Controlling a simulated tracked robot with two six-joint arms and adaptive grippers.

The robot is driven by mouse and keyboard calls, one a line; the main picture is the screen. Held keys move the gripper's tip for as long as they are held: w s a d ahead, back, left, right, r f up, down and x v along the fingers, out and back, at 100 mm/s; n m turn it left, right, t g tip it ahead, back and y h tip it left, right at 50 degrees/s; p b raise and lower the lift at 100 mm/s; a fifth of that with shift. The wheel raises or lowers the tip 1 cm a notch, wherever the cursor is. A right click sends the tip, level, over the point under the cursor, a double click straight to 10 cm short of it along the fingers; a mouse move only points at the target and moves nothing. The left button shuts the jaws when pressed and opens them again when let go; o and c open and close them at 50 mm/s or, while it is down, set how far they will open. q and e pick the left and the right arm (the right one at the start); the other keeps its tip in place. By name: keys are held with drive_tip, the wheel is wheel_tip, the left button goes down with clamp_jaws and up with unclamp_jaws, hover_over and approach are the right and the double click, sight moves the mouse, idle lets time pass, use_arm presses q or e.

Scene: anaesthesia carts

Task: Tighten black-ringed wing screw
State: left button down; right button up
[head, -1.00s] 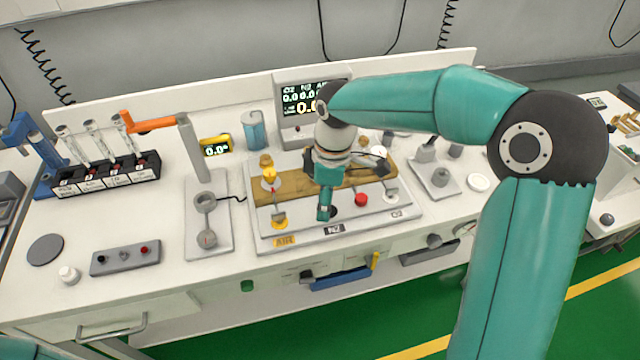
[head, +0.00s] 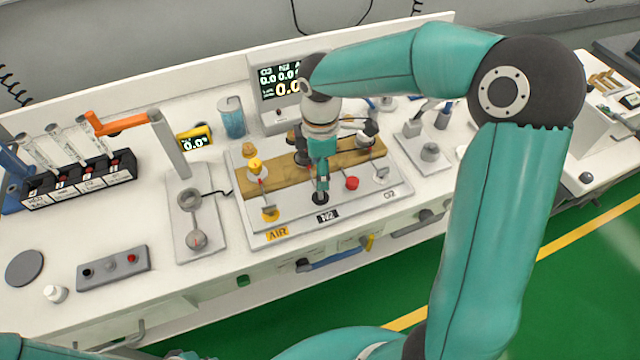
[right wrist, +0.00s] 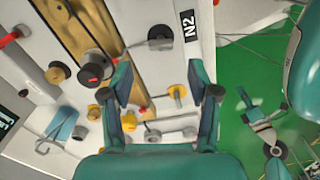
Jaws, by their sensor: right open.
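A black round part (head: 320,198), which looks like the black-ringed wing screw, sits by the N2 label on the grey gas panel (head: 243,222). It also shows as a dark disc beside that label in the right wrist view (right wrist: 160,38); its wings are not clear. My right gripper (head: 322,186) points down close above it, in line with it in the head view. In the right wrist view its two teal fingers (right wrist: 159,82) stand apart with nothing gripped. My left gripper seems to show small over the green floor there (right wrist: 250,108); its jaws are unclear.
A yellow wing screw (head: 269,213) stands by the AIR label, with a red knob (head: 352,183) right of the black part. A post stand (head: 187,225) with an orange arm stands left. The monitor (head: 280,85) is behind.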

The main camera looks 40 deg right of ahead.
sight(320, 193)
wheel_tip(320, 193, down, 6)
drive_tip(key=shift+f, duration=0.2)
clamp_jaws()
idle(0.4)
